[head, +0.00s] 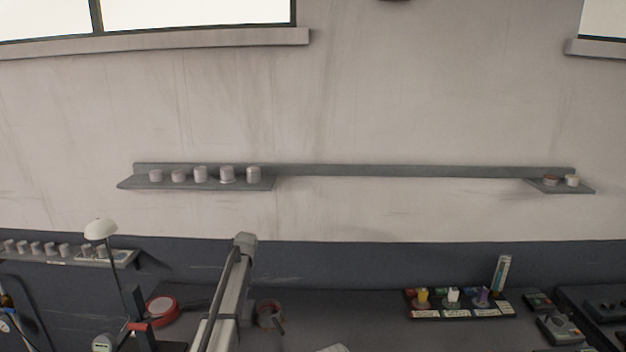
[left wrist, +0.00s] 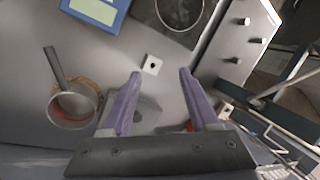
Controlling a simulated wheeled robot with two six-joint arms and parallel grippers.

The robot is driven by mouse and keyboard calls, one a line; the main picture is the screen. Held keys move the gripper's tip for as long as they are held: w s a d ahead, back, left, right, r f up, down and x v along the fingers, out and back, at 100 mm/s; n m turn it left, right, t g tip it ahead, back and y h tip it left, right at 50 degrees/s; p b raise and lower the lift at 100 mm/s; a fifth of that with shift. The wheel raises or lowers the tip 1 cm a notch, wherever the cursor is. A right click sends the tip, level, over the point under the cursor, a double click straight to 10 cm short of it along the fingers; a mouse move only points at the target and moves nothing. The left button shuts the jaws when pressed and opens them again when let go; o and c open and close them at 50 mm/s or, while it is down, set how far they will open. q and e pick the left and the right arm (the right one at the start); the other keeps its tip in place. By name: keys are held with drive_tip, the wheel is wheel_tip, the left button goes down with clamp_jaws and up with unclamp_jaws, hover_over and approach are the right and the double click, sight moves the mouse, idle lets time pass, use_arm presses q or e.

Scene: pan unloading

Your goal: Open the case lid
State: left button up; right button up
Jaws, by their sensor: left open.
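My left gripper (left wrist: 160,74) shows in the left wrist view with its two purple fingers spread apart and nothing between the tips. A small pale square with a dark centre (left wrist: 152,64) lies just beyond the fingertips on the grey surface. No case or lid can be clearly made out in either view. A blue-framed flat object (left wrist: 112,22) is partly cut off at the top of the left wrist view; I cannot tell what it is. No gripper shows in the head view, and my right gripper is in neither view.
In the left wrist view a pan (left wrist: 72,108) lies at left, a dark plate with a ring (left wrist: 196,26) at the top, and a wire rack (left wrist: 285,148) at lower right. In the head view a wall shelf (head: 400,171) spans above the bench, where a tray of colored items (head: 460,315) stands.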

use_arm(q)
drive_tip(key=s+d+f+m+t+h, duration=0.1)
drive_tip(key=s+d+m+t+h, duration=0.2)
drive_tip(key=s, duration=1.3)
drive_tip(key=s+d+m+t, duration=0.1)
drive_tip(key=s+d+m, duration=0.35)
drive_tip(key=s, duration=1.05)
drive_tip(key=s+d+f+m+g+y+b, duration=0.1)
drive_tip(key=s+d+f+m+b, duration=0.1)
drive_tip(key=s+d+f+b, duration=0.3)
drive_tip(key=d+f+b, duration=0.3)
drive_tip(key=d, duration=0.4)
drive_tip(key=shift+f+m, duration=0.3)
drive_tip(key=shift+m, duration=0.05)
